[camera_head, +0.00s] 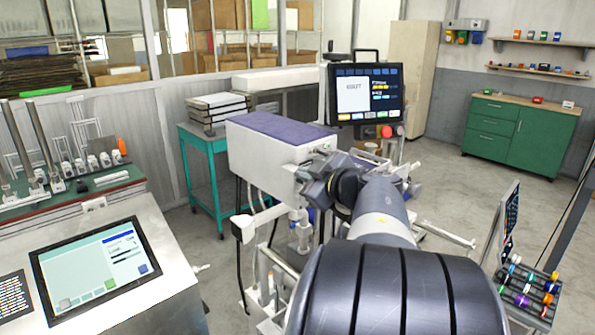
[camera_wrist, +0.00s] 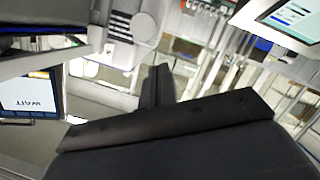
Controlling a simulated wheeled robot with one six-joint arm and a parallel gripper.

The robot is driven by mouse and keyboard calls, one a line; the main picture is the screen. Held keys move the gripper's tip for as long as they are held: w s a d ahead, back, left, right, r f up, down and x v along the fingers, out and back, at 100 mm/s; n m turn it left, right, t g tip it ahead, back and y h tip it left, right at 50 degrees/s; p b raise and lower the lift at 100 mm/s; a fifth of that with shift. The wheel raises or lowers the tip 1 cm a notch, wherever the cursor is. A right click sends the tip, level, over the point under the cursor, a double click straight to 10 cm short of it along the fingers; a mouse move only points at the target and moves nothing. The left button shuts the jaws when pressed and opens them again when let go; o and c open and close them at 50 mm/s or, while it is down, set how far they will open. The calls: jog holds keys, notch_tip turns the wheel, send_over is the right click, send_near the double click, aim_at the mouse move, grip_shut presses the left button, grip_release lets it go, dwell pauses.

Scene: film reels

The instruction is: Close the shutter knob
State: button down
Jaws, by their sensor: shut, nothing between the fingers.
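I cannot pick out the shutter knob with certainty in either view. A white machine (camera_head: 270,155) with a purple top stands in the middle of the head view, and my arm reaches in front of it, hiding part of it. My gripper (camera_wrist: 157,82) shows in the wrist view as two dark fingers close together, shut and empty. A pale round part (camera_wrist: 146,28) and a dark slatted strip (camera_wrist: 121,22) lie beyond the fingertips. In the head view the fingers are hidden by my arm.
A monitor (camera_head: 364,94) stands behind my arm with a red button (camera_head: 387,132) below it. A console with a touchscreen (camera_head: 95,263) is at the left. A teal stand (camera_head: 205,170) holds stacked trays. A rack of coloured items (camera_head: 528,287) is at the lower right. The floor toward the green cabinet (camera_head: 520,135) is clear.

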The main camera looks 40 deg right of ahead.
jog(key=shift+s+d+f, duration=0.1)
jog(key=shift+d+f, duration=0.6)
jog(key=shift+f, duration=0.2)
notch_tip(320, 180, down, 4)
jog(key=shift+f+b, duration=0.1)
jog(key=shift+b, duration=0.7)
